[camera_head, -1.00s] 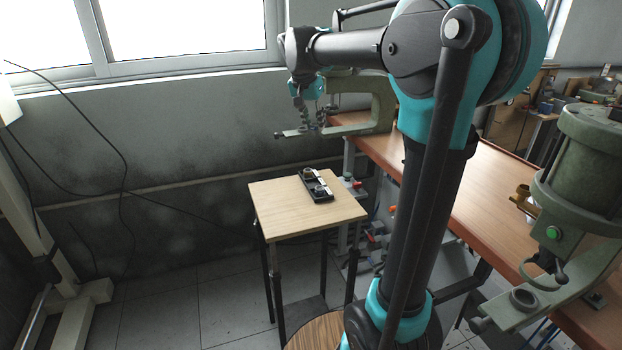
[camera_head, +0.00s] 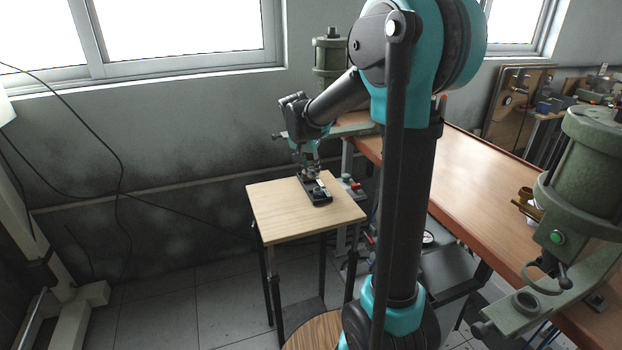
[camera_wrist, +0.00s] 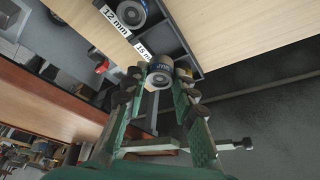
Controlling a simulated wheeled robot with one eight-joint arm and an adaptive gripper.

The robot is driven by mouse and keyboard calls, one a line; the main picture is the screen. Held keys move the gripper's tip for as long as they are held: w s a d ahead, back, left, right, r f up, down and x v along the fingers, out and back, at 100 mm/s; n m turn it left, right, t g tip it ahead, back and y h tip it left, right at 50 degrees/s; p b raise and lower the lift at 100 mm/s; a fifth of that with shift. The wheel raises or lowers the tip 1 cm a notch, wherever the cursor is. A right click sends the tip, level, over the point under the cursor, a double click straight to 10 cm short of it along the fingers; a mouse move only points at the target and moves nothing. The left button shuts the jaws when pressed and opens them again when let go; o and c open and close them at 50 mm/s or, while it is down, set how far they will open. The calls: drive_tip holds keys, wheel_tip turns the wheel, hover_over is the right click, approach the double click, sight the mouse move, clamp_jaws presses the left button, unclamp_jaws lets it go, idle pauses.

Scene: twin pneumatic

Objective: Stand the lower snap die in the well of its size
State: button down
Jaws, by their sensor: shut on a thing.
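My gripper (camera_wrist: 159,82) is shut on a grey cylindrical die (camera_wrist: 159,73) with a blue mark on its end face. In the head view my gripper (camera_head: 311,172) is low over the far end of the black tray (camera_head: 320,200) on the small table. In the wrist view the tray (camera_wrist: 172,28) has white labels reading 12 mm and what looks like 15 mm. The held die is by the second label; whether it touches the tray I cannot tell. Another grey die (camera_wrist: 125,10) sits in the well by the 12 mm label.
The small light wooden table (camera_head: 280,215) is mostly bare around the tray. A long brown bench (camera_head: 470,185) stands to the right, with a green press (camera_head: 590,165) at its near end. Cables hang on the left wall.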

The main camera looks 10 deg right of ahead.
sight(310, 174)
drive_tip(key=shift+f, duration=2.05)
drive_tip(key=shift+f, duration=0.1)
drive_tip(key=c, duration=1.5)
unclamp_jaws()
drive_tip(key=v, duration=1.2)
